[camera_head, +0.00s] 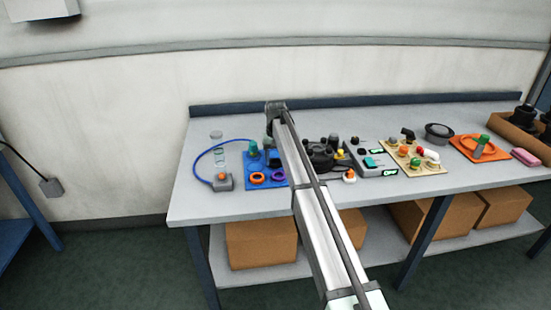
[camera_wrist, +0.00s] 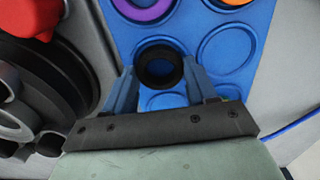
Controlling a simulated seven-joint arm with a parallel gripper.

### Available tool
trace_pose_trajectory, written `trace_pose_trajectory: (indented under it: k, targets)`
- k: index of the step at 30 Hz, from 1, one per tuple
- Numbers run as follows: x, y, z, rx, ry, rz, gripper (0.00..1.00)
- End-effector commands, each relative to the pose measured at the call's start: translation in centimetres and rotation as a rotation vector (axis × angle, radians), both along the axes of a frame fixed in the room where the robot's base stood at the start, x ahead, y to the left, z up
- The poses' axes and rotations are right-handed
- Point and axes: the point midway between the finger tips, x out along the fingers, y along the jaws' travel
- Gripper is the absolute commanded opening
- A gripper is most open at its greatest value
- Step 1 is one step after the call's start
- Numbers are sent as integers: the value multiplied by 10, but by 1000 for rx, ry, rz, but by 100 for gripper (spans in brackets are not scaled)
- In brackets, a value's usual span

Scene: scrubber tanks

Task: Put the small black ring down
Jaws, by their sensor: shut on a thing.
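The small black ring (camera_wrist: 159,54) sits between the two blue fingers of my gripper (camera_wrist: 159,70) in the wrist view, and the fingers are shut on it. It is over the blue board (camera_wrist: 190,22), which has round recesses. I cannot tell whether the ring touches the board. An empty large recess (camera_wrist: 228,50) is to its right, and smaller recesses lie partly hidden under the gripper. In the head view the blue board (camera_head: 270,178) is left of my arm; the black ring and fingertips are hidden there.
On the board lie a purple ring (camera_wrist: 147,10) and an orange ring (camera_wrist: 236,2). A round black part (camera_wrist: 60,75) with a red piece (camera_wrist: 28,18) stands close left in the wrist view. A grey box with an orange button (camera_head: 222,181) and blue hose stands left of the board.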

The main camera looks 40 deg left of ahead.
Motion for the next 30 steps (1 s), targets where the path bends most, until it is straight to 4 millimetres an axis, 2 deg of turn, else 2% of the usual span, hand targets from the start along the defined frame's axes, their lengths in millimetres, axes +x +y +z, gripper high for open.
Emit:
trace_pose_trajectory:
  k: [3, 4, 11, 22, 26, 30]
  targets:
    - [0, 0, -3, 0, 0, 0, 20]
    - [0, 0, -3, 0, 0, 0, 58]
    - [0, 0, -3, 0, 0, 0, 80]
    - [0, 0, 3, 0, 0, 0, 82]
    - [0, 0, 18, 1, -1, 0, 82]
    - [1, 1, 44, 1, -1, 0, 82]
